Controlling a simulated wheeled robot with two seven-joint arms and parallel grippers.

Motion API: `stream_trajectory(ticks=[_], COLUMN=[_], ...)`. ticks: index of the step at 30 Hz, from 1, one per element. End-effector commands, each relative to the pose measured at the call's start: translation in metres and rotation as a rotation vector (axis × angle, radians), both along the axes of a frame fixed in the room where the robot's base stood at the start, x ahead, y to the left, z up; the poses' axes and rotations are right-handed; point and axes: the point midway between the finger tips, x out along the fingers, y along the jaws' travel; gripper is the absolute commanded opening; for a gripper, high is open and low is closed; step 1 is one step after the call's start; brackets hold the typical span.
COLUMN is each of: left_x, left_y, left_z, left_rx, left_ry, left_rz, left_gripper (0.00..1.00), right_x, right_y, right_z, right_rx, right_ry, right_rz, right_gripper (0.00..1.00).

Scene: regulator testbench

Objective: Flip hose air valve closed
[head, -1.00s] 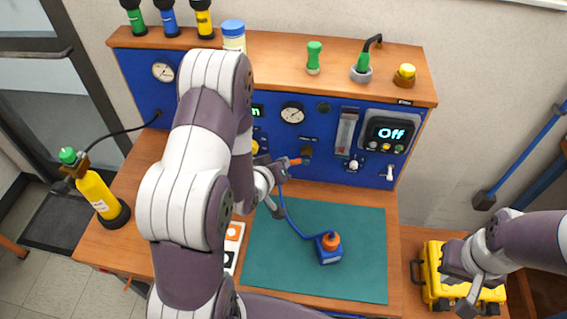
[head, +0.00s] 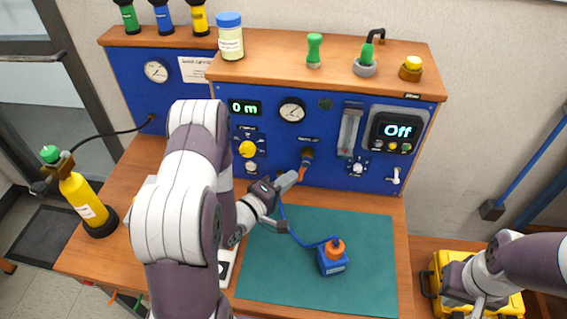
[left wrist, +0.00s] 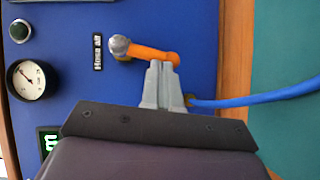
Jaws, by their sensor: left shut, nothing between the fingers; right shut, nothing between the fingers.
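The hose air valve (head: 307,155) is on the blue panel. Its orange lever (head: 303,172) hangs roughly downward from the pivot. In the left wrist view the orange lever (left wrist: 150,54) runs from a metal knob to my fingertips, beside the "Hose air" label (left wrist: 98,52). My left gripper (head: 296,177) is shut and empty at the lever's free end. In the left wrist view its fingertips (left wrist: 163,66) overlap that end; I cannot tell whether they touch. My right gripper (head: 478,306) is shut and empty, over the yellow case at the lower right.
A blue hose (head: 290,220) runs to a blue box with an orange top (head: 332,257) on the green mat (head: 370,235). A yellow gas cylinder (head: 82,200) stands left. Bottles line the shelf. The mat's right side is clear.

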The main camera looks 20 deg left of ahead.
Motion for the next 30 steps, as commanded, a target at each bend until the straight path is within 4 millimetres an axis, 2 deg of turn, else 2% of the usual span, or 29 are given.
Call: stream_trajectory(ticks=[4, 30], left_x=[0.0011, 0.0026], left_y=[-0.0039, -0.0090], left_z=[-0.0042, -0.0067], left_rx=[-0.071, -0.064], left_ry=[-0.019, -0.018], left_rz=[-0.001, 0.001], left_gripper=[0.00, 0.00], right_x=[0.0000, 0.0000], right_y=[0.0000, 0.0000], right_z=[-0.0048, -0.0078], right_rx=[0.000, 0.000], right_ry=[0.000, 0.000], right_rz=[0.000, 0.000], right_gripper=[0.00, 0.00])
